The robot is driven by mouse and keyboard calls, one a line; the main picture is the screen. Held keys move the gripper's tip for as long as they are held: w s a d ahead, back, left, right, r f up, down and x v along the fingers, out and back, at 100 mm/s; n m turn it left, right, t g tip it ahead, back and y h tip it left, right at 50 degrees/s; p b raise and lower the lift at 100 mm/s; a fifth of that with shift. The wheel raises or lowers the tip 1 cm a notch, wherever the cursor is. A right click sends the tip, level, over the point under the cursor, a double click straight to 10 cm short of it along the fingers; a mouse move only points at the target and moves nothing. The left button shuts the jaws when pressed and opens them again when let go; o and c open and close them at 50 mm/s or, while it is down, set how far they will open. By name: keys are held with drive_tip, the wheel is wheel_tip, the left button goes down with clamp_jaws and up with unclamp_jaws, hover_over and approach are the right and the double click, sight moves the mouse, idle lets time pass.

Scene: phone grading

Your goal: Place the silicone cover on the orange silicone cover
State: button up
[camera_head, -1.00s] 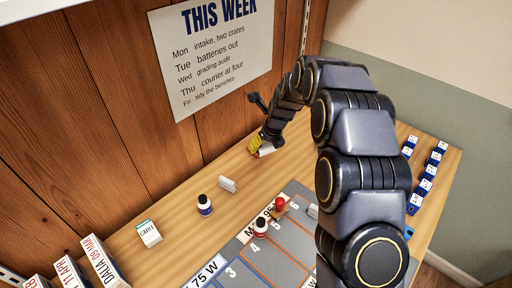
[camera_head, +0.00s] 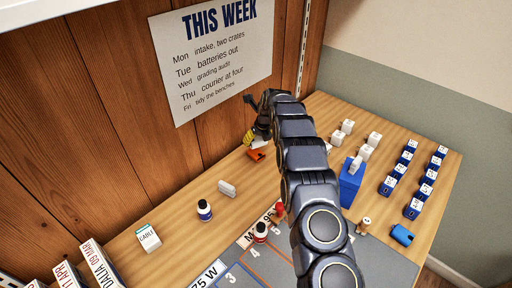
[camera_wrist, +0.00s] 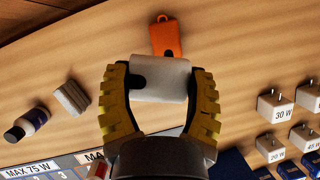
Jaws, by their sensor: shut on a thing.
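My gripper (camera_wrist: 160,76) has yellow ribbed fingers and is shut on a white silicone cover (camera_wrist: 162,88) with a dark notch at its left side. The cover lies crosswise between the fingertips. The orange silicone cover (camera_wrist: 167,38) lies on the wooden bench just beyond the held cover in the wrist view, its near end close to or behind it. In the head view the orange cover (camera_head: 257,155) shows just below my gripper (camera_head: 250,139), near the back wall. The gap between the two covers cannot be told.
A pale grey block (camera_wrist: 70,98) and a dark bottle (camera_wrist: 27,124) stand left of my gripper. White chargers (camera_wrist: 275,106) stand to the right. A blue box (camera_head: 350,184) and a red-topped peg (camera_head: 279,210) are near my arm. The bench around the orange cover is clear.

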sight(256, 152)
drive_tip(key=shift+w+a+f, duration=0.1)
drive_tip(key=shift+w+f, duration=1.4)
drive_tip(key=shift+f, duration=0.05)
drive_tip(key=shift+f, duration=1.85)
drive_tip(key=shift+f, duration=0.15)
drive_tip(key=o, duration=1)
drive_tip(key=shift+r, duration=0.25)
